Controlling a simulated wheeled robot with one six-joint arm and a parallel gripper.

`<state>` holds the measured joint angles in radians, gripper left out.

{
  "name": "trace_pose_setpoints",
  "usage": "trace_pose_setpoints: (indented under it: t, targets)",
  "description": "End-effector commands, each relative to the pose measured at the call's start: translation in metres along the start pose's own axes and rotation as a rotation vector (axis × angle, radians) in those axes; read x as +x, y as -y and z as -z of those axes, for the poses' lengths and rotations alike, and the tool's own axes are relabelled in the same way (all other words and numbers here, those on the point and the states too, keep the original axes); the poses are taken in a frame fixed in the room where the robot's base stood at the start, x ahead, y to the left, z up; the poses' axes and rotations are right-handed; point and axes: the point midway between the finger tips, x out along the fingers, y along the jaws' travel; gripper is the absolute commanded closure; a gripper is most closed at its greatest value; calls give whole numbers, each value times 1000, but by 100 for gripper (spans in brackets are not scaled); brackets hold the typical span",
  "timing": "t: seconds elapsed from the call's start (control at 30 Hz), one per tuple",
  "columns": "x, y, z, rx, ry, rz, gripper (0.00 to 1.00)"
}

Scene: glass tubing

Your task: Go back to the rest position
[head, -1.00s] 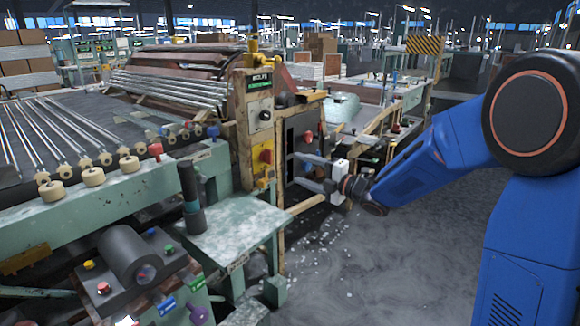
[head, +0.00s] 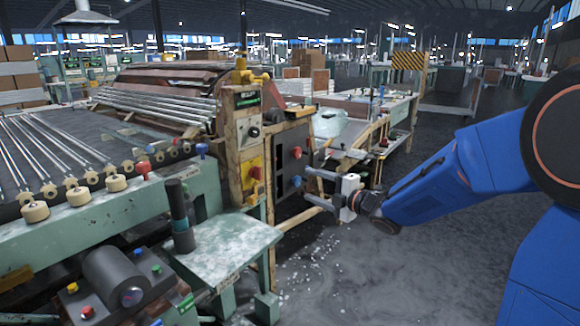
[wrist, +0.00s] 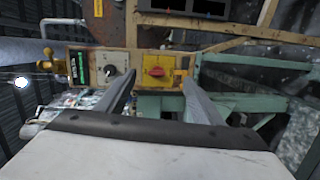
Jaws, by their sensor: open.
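My gripper (head: 318,188) is at the end of my blue arm, in the middle of the head view. Its two grey fingers point left, toward the front of the machine's control column (head: 248,150), and are spread apart with nothing between them. In the wrist view the fingers (wrist: 158,98) reach toward a panel with a red rotary switch on a yellow plate (wrist: 157,71) and a black-and-silver knob (wrist: 110,73). The fingers appear apart from the panel. The red switch also shows in the head view (head: 255,172).
A green side table (head: 225,245) stands in front of the column, with a dark cylinder (head: 180,215) at its left. The machine bed with glass tubes (head: 50,150) fills the left. A workbench (head: 385,115) stands behind my gripper. Grey floor (head: 400,275) is open at lower right.

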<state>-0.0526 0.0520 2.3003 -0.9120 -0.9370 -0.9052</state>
Motion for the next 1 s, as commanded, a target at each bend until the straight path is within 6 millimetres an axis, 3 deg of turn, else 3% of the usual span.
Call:
trace_pose_setpoints:
  t: [0.1,0.3,0.53,0.77,1.0]
  targets:
    - [-28,-12,-20,96,155,40,39]
    - [-88,-17,-47,310,418,91,39]
    - [-172,-6,-56,602,696,123,39]
    - [-260,22,-32,927,939,143,39]
    - [-344,63,24,1285,1154,175,39]
